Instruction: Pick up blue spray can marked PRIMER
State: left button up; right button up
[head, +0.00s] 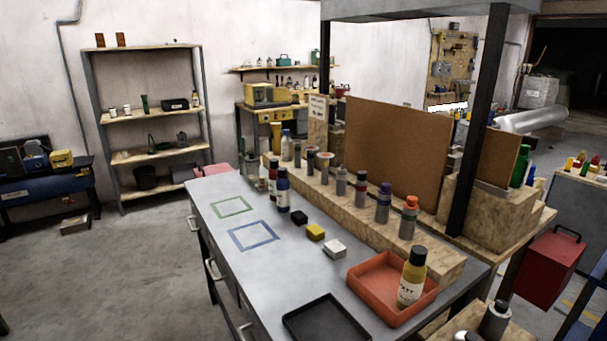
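A blue can with a dark cap (283,193) stands upright on the grey workbench (205,200), near its far end. Its label is too small to read. A red can with a dark cap (272,178) stands close beside it, to its left and a little behind. Another blue can with a pale cap (287,148) stands farther back, at the far end of the wooden ledge. Neither of my grippers is in view.
A wooden ledge with several cans (340,204) runs along the bench's right side. Small yellow (316,232) and white (334,248) blocks, a red tray (366,275) and a black tray (325,322) lie nearer. Taped green and blue squares (253,236) on the left are empty.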

aim_at(283, 186)
jog(key=i+j+z, duration=0.1)
jog(key=z, duration=0.65)
jog(key=j+z, duration=0.3)
jog(key=j, duration=0.15)
jog(key=j+z, duration=0.45)
jog(key=j, duration=0.35)
jog(key=k+j+z, duration=0.15)
jog(key=j, duration=0.3)
jog(key=j+z, duration=0.1)
jog(key=j, duration=0.35)
jog(key=k+j, duration=0.15)
jog(key=j, duration=0.3)
jog(key=j+z, duration=0.15)
jog(key=j, duration=0.3)
jog(key=k+j, duration=0.15)
jog(key=j, duration=0.25)
jog(key=k+j, duration=0.1)
jog(key=j, duration=0.35)
jog(key=k+j, duration=0.1)
jog(key=j, duration=0.35)
jog(key=k+j, duration=0.1)
jog(key=j, duration=0.3)
jog(key=k+j, duration=0.15)
jog(key=j, duration=0.3)
jog(key=k+j+z, duration=0.1)
jog(key=j, duration=0.35)
